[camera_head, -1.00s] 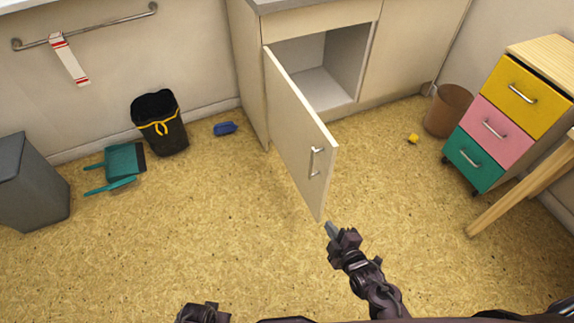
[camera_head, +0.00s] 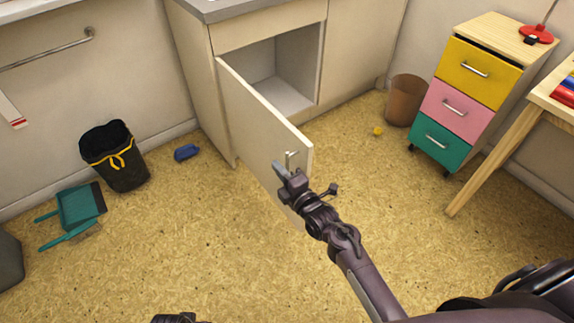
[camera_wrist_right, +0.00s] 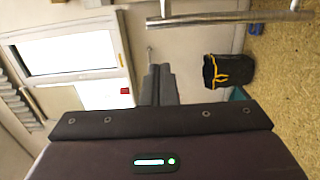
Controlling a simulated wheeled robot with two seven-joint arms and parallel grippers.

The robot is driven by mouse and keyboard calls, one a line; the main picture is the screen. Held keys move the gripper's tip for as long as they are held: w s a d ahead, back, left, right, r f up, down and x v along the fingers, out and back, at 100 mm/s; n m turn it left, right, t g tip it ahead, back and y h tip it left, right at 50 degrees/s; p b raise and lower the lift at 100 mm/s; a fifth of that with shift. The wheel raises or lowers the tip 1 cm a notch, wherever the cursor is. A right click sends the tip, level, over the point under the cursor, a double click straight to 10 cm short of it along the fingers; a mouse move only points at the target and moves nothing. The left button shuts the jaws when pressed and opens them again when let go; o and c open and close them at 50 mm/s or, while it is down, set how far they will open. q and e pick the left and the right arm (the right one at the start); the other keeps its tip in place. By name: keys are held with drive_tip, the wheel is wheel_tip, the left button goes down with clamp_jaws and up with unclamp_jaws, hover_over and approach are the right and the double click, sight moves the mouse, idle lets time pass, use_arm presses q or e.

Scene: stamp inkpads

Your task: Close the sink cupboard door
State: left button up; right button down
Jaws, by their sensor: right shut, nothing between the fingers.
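The cream sink cupboard door (camera_head: 258,115) stands wide open in the head view, swung out from the cupboard (camera_head: 205,80) so the inside shows. Its metal handle (camera_head: 291,160) is near the door's free edge; a metal bar, apparently this handle, crosses the top of the wrist view (camera_wrist_right: 232,18). My right gripper (camera_head: 280,168) is shut and empty, in front of the door's outer face beside the handle. I cannot tell whether it touches the door. Its closed fingers also show in the wrist view (camera_wrist_right: 159,84). A dark part of my left gripper (camera_head: 174,318) shows at the bottom edge; its fingers are hidden.
A black bin (camera_head: 115,160), a teal dustpan (camera_head: 75,210) and a blue object (camera_head: 186,152) lie left of the cupboard. A brown bin (camera_head: 405,100), a small yellow object (camera_head: 377,131) and a drawer unit (camera_head: 455,105) are to the right. Floor around the door is clear.

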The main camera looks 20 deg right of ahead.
sight(288, 164)
drive_tip(key=shift+w+d, duration=0.3)
drive_tip(key=shift+d, duration=0.35)
drive_tip(key=shift+w+d, duration=0.3)
drive_tip(key=shift+d, duration=0.35)
drive_tip(key=shift+d, duration=0.1)
